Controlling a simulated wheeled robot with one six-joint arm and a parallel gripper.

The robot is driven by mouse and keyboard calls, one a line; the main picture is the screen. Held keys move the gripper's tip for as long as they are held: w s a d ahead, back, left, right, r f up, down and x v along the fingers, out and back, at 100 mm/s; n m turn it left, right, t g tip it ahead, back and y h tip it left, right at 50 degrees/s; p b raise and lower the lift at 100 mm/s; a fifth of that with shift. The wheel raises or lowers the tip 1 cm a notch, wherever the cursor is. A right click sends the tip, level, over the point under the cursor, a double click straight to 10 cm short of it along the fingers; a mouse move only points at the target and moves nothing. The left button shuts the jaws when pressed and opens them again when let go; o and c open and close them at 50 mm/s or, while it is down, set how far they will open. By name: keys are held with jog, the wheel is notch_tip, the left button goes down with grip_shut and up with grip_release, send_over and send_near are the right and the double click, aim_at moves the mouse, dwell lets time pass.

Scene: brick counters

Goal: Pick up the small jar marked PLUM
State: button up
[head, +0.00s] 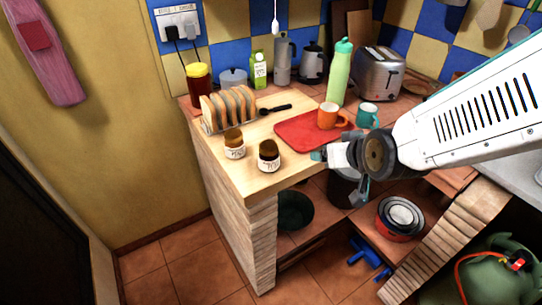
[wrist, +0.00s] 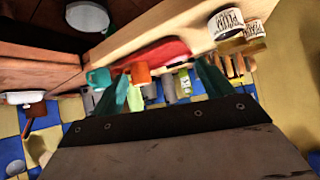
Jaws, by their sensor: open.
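The small jar marked PLUM (wrist: 228,22) shows in the wrist view at the top right, with a white label and dark lettering. By its place nearer the red tray, it matches the right-hand jar (head: 268,158) in the head view, where the label is too small to read. A similar jar (wrist: 253,29) stands beside it; in the head view this is the left jar (head: 234,146). Both stand upright on the wooden counter. My gripper (wrist: 162,70) is open and empty, its teal fingers apart. In the head view my gripper (head: 338,170) hangs at the counter's front edge, right of the jars.
A red tray (head: 292,131) with an orange mug (head: 327,117) lies right of the jars, a teal mug (head: 367,116) beyond it. A toast rack (head: 229,108) stands behind the jars. A green bottle (head: 341,72) and toaster (head: 380,73) are further back. The counter's front left corner is bare.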

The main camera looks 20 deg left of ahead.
aim_at(269, 160)
jog(key=a+f+y, duration=0.1)
jog(key=a+f, duration=0.1)
jog(key=a, duration=0.2)
jog(key=s+a+f+n+t+y, duration=0.1)
jog(key=a+f, duration=0.1)
jog(key=a, duration=0.2)
jog(key=s+a+f+n+t+y, duration=0.1)
jog(key=a+f, duration=0.1)
jog(key=a, duration=0.2)
jog(key=shift+s+a+f, duration=0.15)
jog(key=shift+s+f, duration=0.05)
jog(key=shift+w+a+f, duration=0.1)
jog(key=shift+a+f, duration=0.05)
jog(key=shift+a, duration=0.2)
jog(key=x, duration=0.7)
jog(key=shift+a, duration=0.1)
jog(key=c, duration=1.3)
